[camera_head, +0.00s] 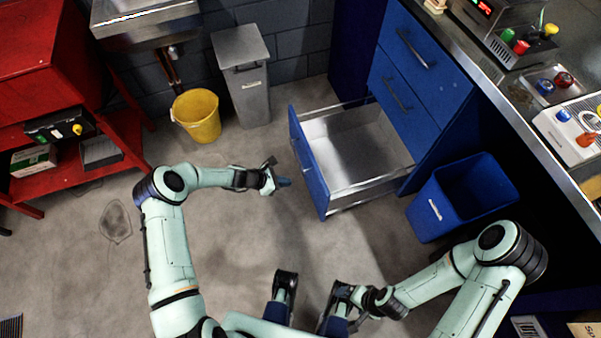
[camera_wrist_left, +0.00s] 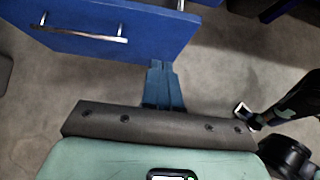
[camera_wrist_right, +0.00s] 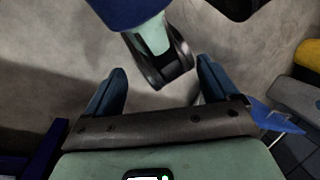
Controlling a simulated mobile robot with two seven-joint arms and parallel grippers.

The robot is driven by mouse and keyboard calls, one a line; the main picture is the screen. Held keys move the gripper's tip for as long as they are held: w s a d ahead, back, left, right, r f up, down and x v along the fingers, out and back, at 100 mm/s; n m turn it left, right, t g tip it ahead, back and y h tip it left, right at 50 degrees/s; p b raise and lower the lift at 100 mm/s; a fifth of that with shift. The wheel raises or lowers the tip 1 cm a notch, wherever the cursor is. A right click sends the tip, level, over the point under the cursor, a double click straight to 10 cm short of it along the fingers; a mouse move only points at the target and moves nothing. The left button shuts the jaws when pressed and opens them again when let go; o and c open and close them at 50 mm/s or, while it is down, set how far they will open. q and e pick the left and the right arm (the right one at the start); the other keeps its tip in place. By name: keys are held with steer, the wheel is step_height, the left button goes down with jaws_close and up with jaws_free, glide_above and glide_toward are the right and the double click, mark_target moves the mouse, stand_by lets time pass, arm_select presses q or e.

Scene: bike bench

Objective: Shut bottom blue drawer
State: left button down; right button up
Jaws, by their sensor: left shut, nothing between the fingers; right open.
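The bottom blue drawer (camera_head: 310,170) is pulled far out of the blue cabinet, and its bare metal inside shows from above in the head view. Its blue front with a metal handle (camera_wrist_left: 95,35) also shows at the top of the left wrist view. My left gripper (camera_head: 284,182) is shut and empty, just in front of the drawer front, to its left in the head view. In the left wrist view its fingers (camera_wrist_left: 161,68) point at the drawer front's lower edge; I cannot tell whether they touch it. My right gripper (camera_wrist_right: 160,80) is open and empty, low over the floor.
The two upper blue drawers (camera_head: 412,92) are shut. A blue bin (camera_head: 432,212) stands right of the open drawer. A yellow bucket (camera_head: 197,117) and a grey bin (camera_head: 249,95) stand at the back wall. A red cart (camera_head: 123,130) is at left. The floor between is clear.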

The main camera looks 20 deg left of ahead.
mark_target(320, 182)
arm_select(q)
steer(key=b+x, duration=0.1)
steer(key=x, duration=0.3)
steer(key=d+r+b+x, duration=0.1)
steer(key=x, duration=0.3)
steer(key=b+x, duration=0.1)
steer(key=x, duration=0.3)
steer(key=shift+w+d+r, duration=0.3)
steer(key=shift+w+d, duration=0.2)
steer(key=shift+d, duration=0.1)
arm_select(e)
steer(key=w+d+f+t+h, duration=0.1)
steer(key=w+d+f+t, duration=0.1)
steer(key=w+f, duration=0.2)
steer(key=shift+w+d+f, duration=0.2)
steer(key=shift+w+d, duration=0.15)
steer(key=shift+w, duration=0.3)
arm_select(q)
steer(key=shift+b, duration=0.3)
